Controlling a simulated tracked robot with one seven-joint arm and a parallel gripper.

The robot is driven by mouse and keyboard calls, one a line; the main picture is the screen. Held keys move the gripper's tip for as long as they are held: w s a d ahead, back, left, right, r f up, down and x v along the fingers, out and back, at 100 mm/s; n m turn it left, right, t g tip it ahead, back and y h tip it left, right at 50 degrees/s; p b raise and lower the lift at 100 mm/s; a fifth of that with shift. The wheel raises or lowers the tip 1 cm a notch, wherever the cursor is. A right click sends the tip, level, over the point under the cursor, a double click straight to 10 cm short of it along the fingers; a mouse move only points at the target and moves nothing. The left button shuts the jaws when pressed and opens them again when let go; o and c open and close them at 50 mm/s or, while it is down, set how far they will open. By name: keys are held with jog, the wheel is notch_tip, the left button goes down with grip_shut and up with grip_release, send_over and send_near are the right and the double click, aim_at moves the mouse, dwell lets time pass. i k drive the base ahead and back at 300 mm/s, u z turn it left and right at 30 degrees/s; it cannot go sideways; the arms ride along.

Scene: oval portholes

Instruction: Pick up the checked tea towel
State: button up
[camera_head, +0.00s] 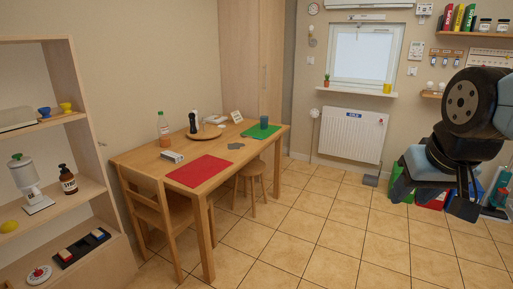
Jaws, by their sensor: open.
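I cannot make out a checked tea towel in the head view. My gripper (434,199) hangs at the right side, pointing down, open, with nothing seen between its dark fingers. It is in front of some coloured things on the floor and well apart from the table. Part of the right side is hidden by my arm.
A chair (160,212) and stool (256,184) stand close. Shelves (85,135) are at left. The tiled floor (330,235) is clear.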

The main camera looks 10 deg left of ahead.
aim_at(173, 157)
jog(key=z, duration=0.2)
jog(key=i, duration=0.35)
jog(key=u, duration=2.4)
jog(key=i, duration=2.2)
jog(key=z, duration=1.85)
